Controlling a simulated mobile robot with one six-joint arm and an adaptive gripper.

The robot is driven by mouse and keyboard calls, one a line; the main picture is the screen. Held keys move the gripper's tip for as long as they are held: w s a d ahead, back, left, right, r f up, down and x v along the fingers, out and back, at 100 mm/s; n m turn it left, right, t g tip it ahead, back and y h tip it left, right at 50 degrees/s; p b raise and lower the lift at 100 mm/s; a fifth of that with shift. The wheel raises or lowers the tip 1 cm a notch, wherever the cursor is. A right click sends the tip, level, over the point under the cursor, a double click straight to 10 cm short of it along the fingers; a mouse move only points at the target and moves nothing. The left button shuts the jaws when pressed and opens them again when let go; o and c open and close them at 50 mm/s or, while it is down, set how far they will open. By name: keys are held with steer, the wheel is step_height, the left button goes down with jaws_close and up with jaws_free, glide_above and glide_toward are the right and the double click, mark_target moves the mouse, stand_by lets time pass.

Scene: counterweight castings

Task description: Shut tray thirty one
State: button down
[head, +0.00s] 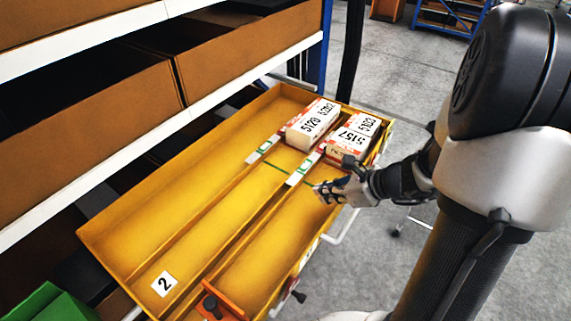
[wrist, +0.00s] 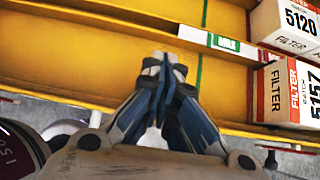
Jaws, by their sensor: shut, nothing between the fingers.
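A long yellow tray (head: 180,205) is pulled out from the rack, with lanes running along its length. No number thirty one is readable on it; a white label with a 2 (head: 163,284) lies at its near left end. My gripper (head: 322,190) is shut and empty over the tray's front lane, near the front wall. In the wrist view, its closed fingertips (wrist: 166,62) show against the yellow tray (wrist: 100,50), beside a green line. I cannot tell whether they touch the tray. A pale bar handle (head: 343,226) shows at the tray's front, partly hidden by my gripper.
Filter boxes marked 5120 (head: 312,122) and 5157 (head: 353,138) stand at the tray's far right end. An orange divider (head: 222,300) with a black knob sits at the near end. Rack shelves with brown bins (head: 80,95) rise behind.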

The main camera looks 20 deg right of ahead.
mark_target(237, 171)
steer(key=b+x, duration=0.3)
steer(key=x, duration=0.7)
steer(key=shift+w+a, duration=0.1)
steer(key=w+a, duration=0.4)
steer(key=w, duration=0.2)
steer(key=w+a+p, duration=0.1)
steer(key=w+a, duration=0.4)
steer(key=w, duration=0.2)
steer(key=w+a, duration=0.4)
steer(key=w, duration=0.3)
steer(key=shift+a, duration=0.25)
steer(key=shift+p, duration=0.3)
